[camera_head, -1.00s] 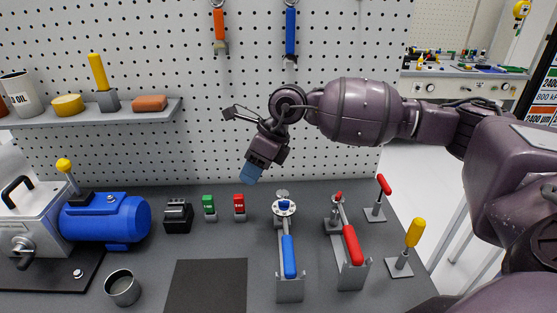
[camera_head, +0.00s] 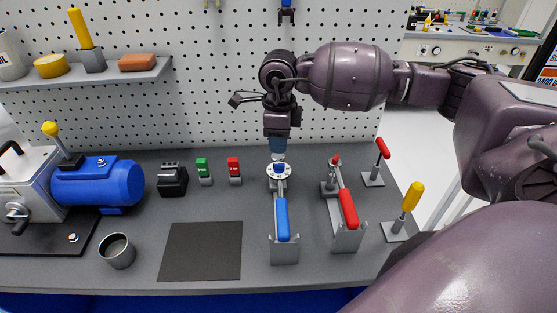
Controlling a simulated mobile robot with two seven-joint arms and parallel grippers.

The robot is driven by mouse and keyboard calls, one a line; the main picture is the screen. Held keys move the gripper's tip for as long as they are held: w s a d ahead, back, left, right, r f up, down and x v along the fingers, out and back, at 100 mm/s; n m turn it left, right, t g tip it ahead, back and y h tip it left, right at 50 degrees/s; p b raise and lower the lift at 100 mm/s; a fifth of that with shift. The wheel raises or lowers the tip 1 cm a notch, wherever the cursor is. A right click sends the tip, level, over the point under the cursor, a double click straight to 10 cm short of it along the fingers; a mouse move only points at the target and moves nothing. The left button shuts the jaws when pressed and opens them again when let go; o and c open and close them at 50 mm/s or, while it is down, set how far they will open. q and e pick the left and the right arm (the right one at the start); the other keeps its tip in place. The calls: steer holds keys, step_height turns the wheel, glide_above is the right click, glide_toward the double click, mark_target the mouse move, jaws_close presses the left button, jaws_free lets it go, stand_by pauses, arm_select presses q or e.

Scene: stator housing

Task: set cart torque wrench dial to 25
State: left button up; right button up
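A torque wrench with a blue handle (camera_head: 282,220) lies in a grey holder on the bench, its head toward the back. At its head is a round pale dial (camera_head: 279,171) with a blue knob (camera_head: 280,168) in the middle. My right gripper (camera_head: 278,152) points straight down just above and behind the dial. Its blue fingertips are close to the knob; whether they touch it, and how far apart they are, I cannot tell. The dial's marks are too small to read. My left gripper is not in view.
A red-handled wrench (camera_head: 347,209) lies in a holder just right of the blue one. A red-handled tool (camera_head: 382,148) and a yellow-handled tool (camera_head: 411,197) stand farther right. Red (camera_head: 234,170) and green (camera_head: 204,171) blocks stand left. A dark mat (camera_head: 200,250) lies in front.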

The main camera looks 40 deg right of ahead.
mark_target(279, 164)
steer(key=shift+f+b, duration=1.3)
steer(key=shift+f, duration=1.75)
steer(key=shift+f, duration=0.15)
